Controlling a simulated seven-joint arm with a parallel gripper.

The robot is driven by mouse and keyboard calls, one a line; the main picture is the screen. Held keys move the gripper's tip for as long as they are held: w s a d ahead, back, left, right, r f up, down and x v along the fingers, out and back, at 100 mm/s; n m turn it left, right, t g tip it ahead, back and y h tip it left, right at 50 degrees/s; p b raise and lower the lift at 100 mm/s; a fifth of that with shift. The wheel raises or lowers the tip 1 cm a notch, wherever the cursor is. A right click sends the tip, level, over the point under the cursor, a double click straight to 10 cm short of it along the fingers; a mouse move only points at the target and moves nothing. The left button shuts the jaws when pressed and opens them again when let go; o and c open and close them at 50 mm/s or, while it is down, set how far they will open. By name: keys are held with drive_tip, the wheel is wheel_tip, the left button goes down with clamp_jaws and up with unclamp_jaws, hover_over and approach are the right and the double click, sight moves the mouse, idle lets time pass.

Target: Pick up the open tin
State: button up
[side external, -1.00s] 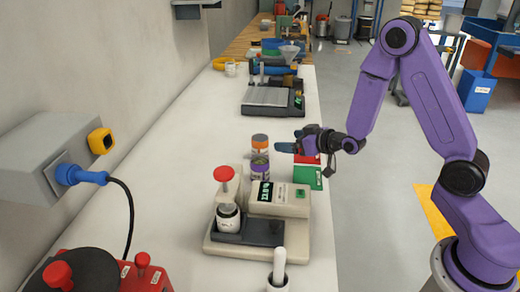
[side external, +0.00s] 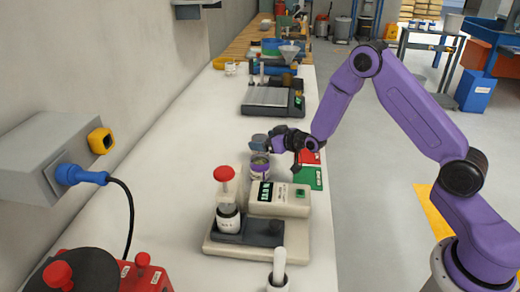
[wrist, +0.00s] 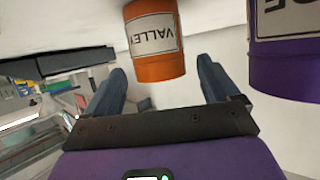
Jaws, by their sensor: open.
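My gripper (side external: 262,142) is over the bench, its open fingers level with the tins. In the wrist view an orange tin (wrist: 160,63) with an upside-down "VALLEY" label lies ahead of and between the blue fingers (wrist: 162,68), with no clear contact. The side view mostly hides this tin behind the gripper. A purple tin (side external: 260,168) with a white label stands nearer the side camera; its top looks open with greenish contents, though small. It also shows in the wrist view (wrist: 285,65), right of the right finger.
A beige device with a display (side external: 280,198) and a red-topped plunger (side external: 226,175) stands just in front of the purple tin. Red and green cards (side external: 308,175) lie to the right. A scale (side external: 272,102) stands farther back.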

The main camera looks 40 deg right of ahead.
drive_tip(key=shift+x, duration=1.25)
drive_tip(key=shift+r, duration=0.1)
drive_tip(key=c, duration=1.2)
drive_tip(key=shift+r, duration=0.1)
